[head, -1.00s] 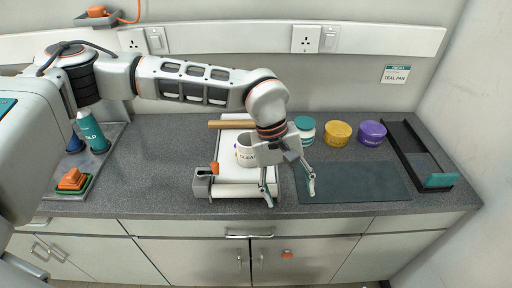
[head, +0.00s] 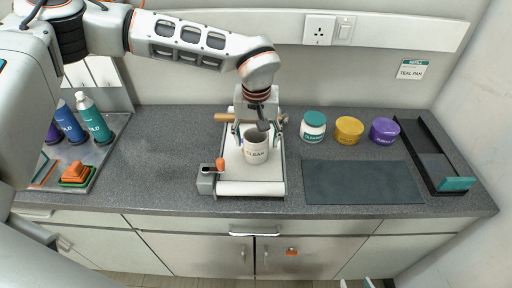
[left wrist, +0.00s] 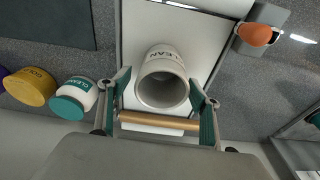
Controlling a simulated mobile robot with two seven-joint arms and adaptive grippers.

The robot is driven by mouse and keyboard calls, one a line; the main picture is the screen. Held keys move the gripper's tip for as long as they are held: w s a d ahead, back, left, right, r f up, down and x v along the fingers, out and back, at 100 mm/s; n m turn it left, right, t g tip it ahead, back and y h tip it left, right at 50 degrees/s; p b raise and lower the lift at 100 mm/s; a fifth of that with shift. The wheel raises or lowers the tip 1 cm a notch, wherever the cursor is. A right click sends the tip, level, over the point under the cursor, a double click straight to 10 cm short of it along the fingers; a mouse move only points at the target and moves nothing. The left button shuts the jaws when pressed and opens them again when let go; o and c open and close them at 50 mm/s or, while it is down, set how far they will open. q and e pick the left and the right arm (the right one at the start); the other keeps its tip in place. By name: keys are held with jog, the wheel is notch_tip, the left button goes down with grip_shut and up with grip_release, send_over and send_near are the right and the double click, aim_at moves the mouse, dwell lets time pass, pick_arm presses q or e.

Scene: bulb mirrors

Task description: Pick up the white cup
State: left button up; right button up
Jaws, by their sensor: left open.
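The white cup (head: 256,150) has dark lettering on its side. It stands upright on a white board (head: 235,179) on the counter. In the left wrist view, the cup (left wrist: 163,82) shows its open, empty mouth between the two fingers. My left gripper (head: 257,129) is open, at the back of the cup, with one finger on either side. In the left wrist view, gaps show between the cup and the fingertips of the gripper (left wrist: 161,88). Small pale tips of my right gripper (head: 356,284) show at the bottom edge; the rest is out of frame.
A wooden rod (head: 225,117) lies behind the cup. A grey block (head: 207,181) with an orange knob (head: 220,163) is at the board's left front. Teal-lidded (head: 314,127), yellow (head: 348,130) and purple (head: 384,131) pots stand right. A dark mat (head: 362,182) is bare.

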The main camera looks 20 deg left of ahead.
pick_arm(q)
jog(key=shift+w+a+f, duration=0.1)
jog(key=shift+w+f, duration=0.05)
jog(key=shift+f, duration=0.75)
jog(key=shift+w+a+f, duration=0.1)
jog(key=shift+f, duration=0.8)
jog(key=c, duration=1.5)
jog(key=shift+r, duration=0.15)
